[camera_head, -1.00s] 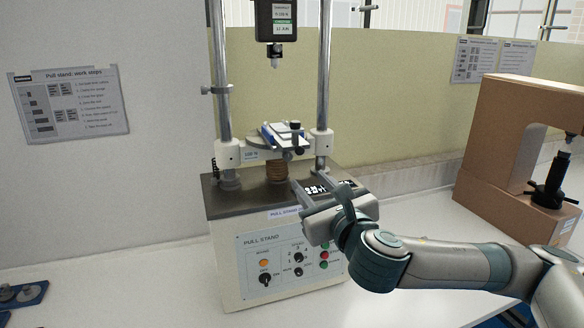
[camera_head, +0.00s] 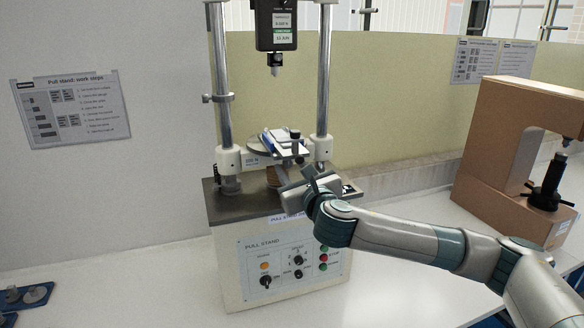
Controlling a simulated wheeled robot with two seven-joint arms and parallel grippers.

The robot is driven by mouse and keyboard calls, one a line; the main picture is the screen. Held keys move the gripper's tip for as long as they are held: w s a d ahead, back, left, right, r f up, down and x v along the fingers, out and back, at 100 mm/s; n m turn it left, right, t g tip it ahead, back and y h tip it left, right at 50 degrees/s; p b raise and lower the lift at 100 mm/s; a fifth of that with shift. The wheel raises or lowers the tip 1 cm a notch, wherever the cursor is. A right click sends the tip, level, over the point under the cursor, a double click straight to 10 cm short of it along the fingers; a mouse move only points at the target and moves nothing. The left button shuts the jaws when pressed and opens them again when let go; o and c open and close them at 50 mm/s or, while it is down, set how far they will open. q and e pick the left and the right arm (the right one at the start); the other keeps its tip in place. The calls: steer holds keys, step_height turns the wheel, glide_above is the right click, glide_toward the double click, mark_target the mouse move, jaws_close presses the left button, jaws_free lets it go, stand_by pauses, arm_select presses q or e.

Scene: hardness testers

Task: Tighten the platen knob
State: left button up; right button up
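The pull stand (camera_head: 240,262) stands on the bench with its round platen (camera_head: 258,145) between two posts. A blue and white piece (camera_head: 280,140) lies on the platen, with a small dark upright knob (camera_head: 295,136) at its right; I cannot tell if this is the platen knob. A brown ribbed column (camera_head: 271,179) below the platen is partly hidden by my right gripper (camera_head: 293,172). That gripper is just under and in front of the platen, its two fingers apart and pointing up toward it. I cannot tell whether it touches anything. My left gripper is out of view.
A force gauge (camera_head: 276,25) hangs above the platen with its tip well clear. The stand's front panel (camera_head: 290,265) has knobs and coloured buttons. A brown C-shaped tester (camera_head: 490,150) stands at the right. A blue tray (camera_head: 25,297) lies at the lower left. Bench between is clear.

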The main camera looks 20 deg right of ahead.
jaws_close()
